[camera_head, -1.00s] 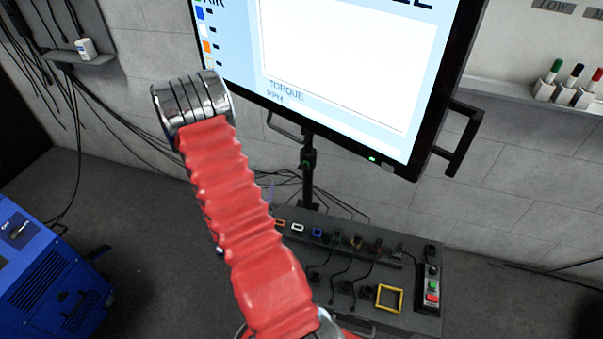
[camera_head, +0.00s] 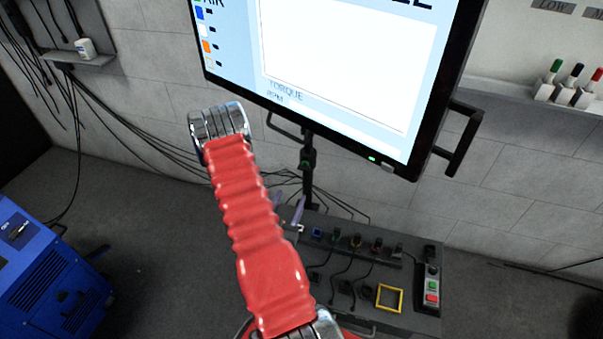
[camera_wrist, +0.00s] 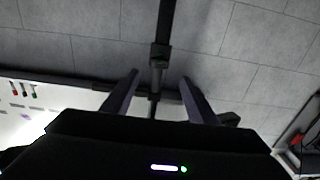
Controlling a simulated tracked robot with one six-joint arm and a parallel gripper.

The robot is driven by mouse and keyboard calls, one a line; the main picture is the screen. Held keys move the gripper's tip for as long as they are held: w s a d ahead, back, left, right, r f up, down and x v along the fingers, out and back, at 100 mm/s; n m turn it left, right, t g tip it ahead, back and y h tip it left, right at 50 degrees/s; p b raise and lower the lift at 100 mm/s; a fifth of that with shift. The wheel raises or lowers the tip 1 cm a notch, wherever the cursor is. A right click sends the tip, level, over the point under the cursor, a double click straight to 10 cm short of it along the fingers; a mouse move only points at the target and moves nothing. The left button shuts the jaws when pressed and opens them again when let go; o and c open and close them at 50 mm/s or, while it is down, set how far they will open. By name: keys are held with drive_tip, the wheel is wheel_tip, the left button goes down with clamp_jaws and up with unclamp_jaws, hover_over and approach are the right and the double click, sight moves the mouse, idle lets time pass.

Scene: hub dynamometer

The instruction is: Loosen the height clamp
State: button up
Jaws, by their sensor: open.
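The height clamp (camera_head: 307,160) is a dark collar on the black upright post (camera_head: 308,185) below the large screen (camera_head: 345,75). In the wrist view a dark collar (camera_wrist: 159,52), which looks like the clamp, shows on the post, just beyond and between the fingertips. My gripper (camera_head: 287,203) is mostly hidden behind my red-sleeved arm in the head view; two purplish fingers show left of the post. In the wrist view my gripper (camera_wrist: 160,77) is open, its fingers apart on either side of the post's line. Contact with the clamp cannot be told.
A dark console (camera_head: 400,322) with cables, several coloured sockets and a yellow frame (camera_head: 389,298) stands at the post's foot. A blue machine (camera_head: 45,275) is at left. Markers (camera_head: 569,85) stand on a right-hand ledge.

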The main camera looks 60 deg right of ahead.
sight(303, 170)
drive_tip(key=d, duration=0.4)
drive_tip(key=w+d, duration=0.1)
drive_tip(key=d, duration=0.4)
drive_tip(key=w+d, duration=0.1)
drive_tip(key=d, duration=0.3)
drive_tip(key=shift+d, duration=0.2)
drive_tip(key=shift+c, duration=0.4)
drive_tip(key=c, duration=1)
